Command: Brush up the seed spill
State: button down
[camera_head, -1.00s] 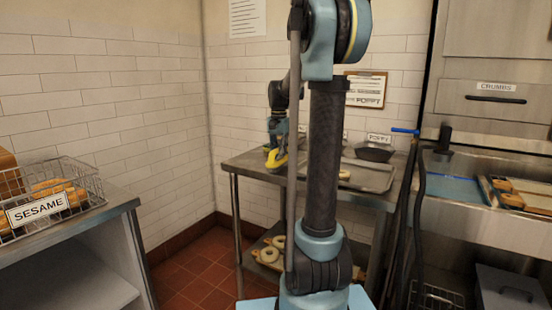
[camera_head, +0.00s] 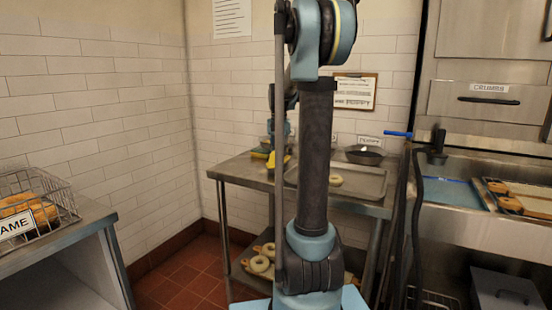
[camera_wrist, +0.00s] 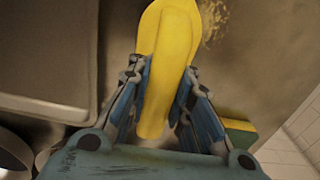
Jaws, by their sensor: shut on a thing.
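My gripper (camera_wrist: 160,85) is shut on the handle of a yellow tool (camera_wrist: 166,35), which has a wider, rounded end pointing away from me. Its bristles, if any, are hidden. The seed spill (camera_wrist: 211,22) is a patch of fine golden specks on the metal worktop, just right of the tool's wide end. In the head view, my gripper (camera_head: 277,143) is low over the left part of the steel table (camera_head: 232,168), with the yellow tool (camera_head: 271,160) below it. The spill cannot be made out there.
A yellow and green sponge (camera_wrist: 238,131) lies to the right of my gripper. A metal tray (camera_wrist: 45,50) is on the left, with a dark round pan (camera_wrist: 12,155) near it. In the head view, a dark bowl (camera_head: 366,155) stands behind the tray (camera_head: 362,184), which holds a bagel (camera_head: 335,180).

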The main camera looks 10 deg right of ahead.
jog(key=shift+w+d+r, duration=0.2)
jog(key=shift+w+d, duration=0.05)
jog(key=shift+w, duration=0.05)
notch_tip(320, 180, up, 3)
jog(key=shift+s, duration=0.15)
jog(key=shift+a+r, duration=0.1)
jog(key=shift+r, duration=2.6)
